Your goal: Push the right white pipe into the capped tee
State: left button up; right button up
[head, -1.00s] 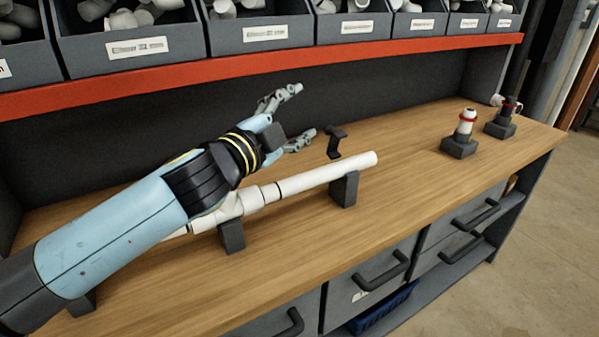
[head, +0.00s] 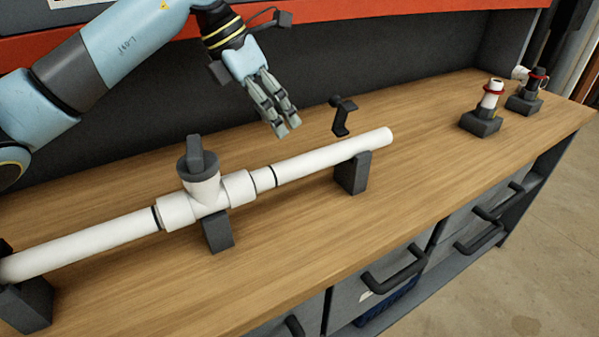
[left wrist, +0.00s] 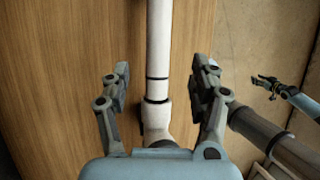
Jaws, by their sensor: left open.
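The capped tee (head: 205,192), white with a dark knobbed cap, lies level in the head view. The right white pipe (head: 330,155) runs from its right socket to a dark support. A dark ring circles this pipe, with a short white stretch between ring and socket. Ring and socket also show in the left wrist view, on the pipe (left wrist: 158,40). My left gripper (head: 288,128) is open and empty, above and behind the pipe; in the left wrist view its fingers (left wrist: 163,78) lie either side of the pipe's line. My right gripper (left wrist: 266,82) is small at the right there.
A left white pipe (head: 90,245) enters the tee's other side. Dark supports (head: 218,232) hold the run above the wooden bench (head: 430,170). A small dark bracket (head: 343,118) stands behind the right pipe. Two fittings on dark bases (head: 481,122) stand at the far right.

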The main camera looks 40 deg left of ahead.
aim_at(296, 158)
pick_arm(q)
jog(key=p+x, duration=0.1)
jog(key=x, duration=1)
jog(key=shift+a+f, duration=0.1)
jog(key=shift+f, duration=0.1)
jog(key=shift+c, duration=0.2)
jog(key=shift+s, duration=0.1)
grip_shut()
